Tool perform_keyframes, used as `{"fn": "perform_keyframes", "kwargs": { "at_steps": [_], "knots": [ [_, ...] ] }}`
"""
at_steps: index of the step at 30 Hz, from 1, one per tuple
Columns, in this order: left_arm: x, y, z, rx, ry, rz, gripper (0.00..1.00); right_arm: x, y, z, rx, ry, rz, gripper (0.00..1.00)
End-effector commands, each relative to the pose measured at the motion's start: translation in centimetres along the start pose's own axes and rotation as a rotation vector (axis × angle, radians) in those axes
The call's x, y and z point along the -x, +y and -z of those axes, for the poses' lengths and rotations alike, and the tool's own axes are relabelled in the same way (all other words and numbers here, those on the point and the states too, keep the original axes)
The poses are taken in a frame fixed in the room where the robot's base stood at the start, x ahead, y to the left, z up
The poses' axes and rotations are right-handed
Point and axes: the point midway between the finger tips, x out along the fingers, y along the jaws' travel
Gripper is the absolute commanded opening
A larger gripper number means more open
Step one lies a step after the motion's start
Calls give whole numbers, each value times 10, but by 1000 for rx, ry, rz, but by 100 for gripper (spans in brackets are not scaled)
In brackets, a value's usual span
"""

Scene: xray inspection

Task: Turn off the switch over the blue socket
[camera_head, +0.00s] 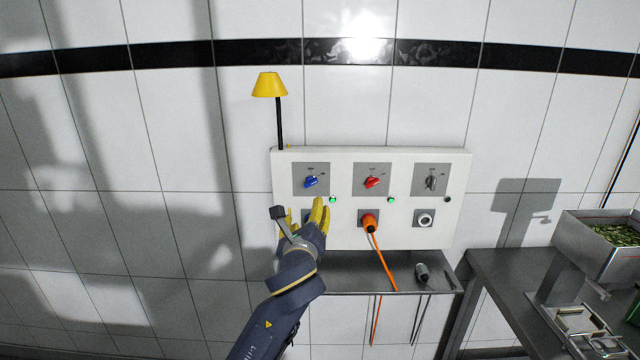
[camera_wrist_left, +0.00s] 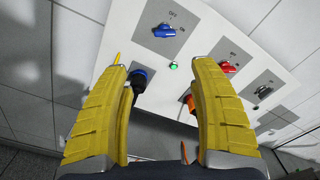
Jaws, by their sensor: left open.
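The blue switch (camera_head: 311,181) is a rotary knob on a grey plate at the upper left of the white panel (camera_head: 342,155). It also shows in the left wrist view (camera_wrist_left: 166,30), beyond the fingertips. The blue socket (camera_wrist_left: 146,73) is below it with something dark in it, partly hidden by the left finger. In the head view my gripper mostly covers this socket. My left gripper (camera_head: 304,208) is open and empty, in front of the socket and below the knob. Its yellow fingers stand well apart in the wrist view (camera_wrist_left: 161,66). My right gripper is out of view.
A red switch (camera_head: 372,182) and a grey switch (camera_head: 431,183) sit to the right. A green light (camera_head: 333,199) glows below the blue switch. An orange plug (camera_head: 369,221) with a cable hangs below the red switch. A grey shelf (camera_head: 345,283) lies under the panel.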

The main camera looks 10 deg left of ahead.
Motion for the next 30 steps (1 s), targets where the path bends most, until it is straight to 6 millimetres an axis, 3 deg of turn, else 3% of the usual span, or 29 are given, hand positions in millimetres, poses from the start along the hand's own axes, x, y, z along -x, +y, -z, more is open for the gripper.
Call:
{"fn": "perform_keyframes", "kwargs": {
  "at_steps": [3, 8, 30],
  "knots": [
    [11, -8, -9, -60, -22, -9, 62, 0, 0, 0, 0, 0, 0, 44],
    [7, -10, -13, -87, -31, -15, 62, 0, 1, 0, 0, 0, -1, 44],
    [-118, -8, -17, -84, -31, -16, 62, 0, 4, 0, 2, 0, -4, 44]
  ]
}}
